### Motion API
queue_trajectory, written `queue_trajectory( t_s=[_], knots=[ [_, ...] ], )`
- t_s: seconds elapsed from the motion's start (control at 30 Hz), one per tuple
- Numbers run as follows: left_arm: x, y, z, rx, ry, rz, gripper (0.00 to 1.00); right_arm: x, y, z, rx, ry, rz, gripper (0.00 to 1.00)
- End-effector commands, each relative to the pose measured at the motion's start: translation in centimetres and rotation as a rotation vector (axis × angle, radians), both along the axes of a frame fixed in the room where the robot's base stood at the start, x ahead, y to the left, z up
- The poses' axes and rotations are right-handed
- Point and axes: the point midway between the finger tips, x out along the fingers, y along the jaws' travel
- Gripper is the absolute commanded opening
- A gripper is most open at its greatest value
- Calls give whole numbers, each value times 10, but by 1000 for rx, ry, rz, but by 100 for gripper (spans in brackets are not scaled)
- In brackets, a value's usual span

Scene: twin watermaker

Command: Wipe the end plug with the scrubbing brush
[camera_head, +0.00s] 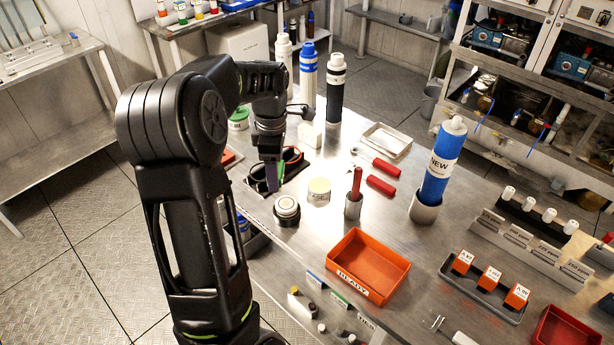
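My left gripper (272,186) points down over a black tray (256,184) on the metal bench. Its fingers overlap in this view, so I cannot tell whether they are open or shut. I see nothing clearly held in it. A round dark plug-like piece with a pale top (287,209) stands just in front of the gripper, apart from it; it may be the end plug. A red-handled tool (356,183) stands upright in a grey cup (353,208) to the right. It may be the scrubbing brush, but its head is hidden. My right gripper is out of view.
A cream-lidded jar (319,191) stands beside the plug-like piece. An orange tray (368,265) is at the front. A blue cylinder marked NEW (441,165) stands in a holder. Red-handled tools (381,186) lie behind the cup. Tall cylinders (335,90) stand at the back.

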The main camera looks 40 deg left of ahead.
Motion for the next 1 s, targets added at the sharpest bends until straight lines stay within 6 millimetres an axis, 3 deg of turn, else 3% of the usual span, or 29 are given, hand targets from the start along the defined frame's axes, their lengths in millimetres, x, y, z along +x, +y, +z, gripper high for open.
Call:
queue_trajectory(
  t_s=[0.1, 0.57, 1.0],
  knots=[
    [8, 15, 0, -1, -1, 72, 35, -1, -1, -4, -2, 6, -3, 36],
    [12, 15, 1, -2, -1, 102, 35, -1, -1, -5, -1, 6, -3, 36],
    [22, 2, -34, -2, -1, 106, 35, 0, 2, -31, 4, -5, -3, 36]
  ],
)
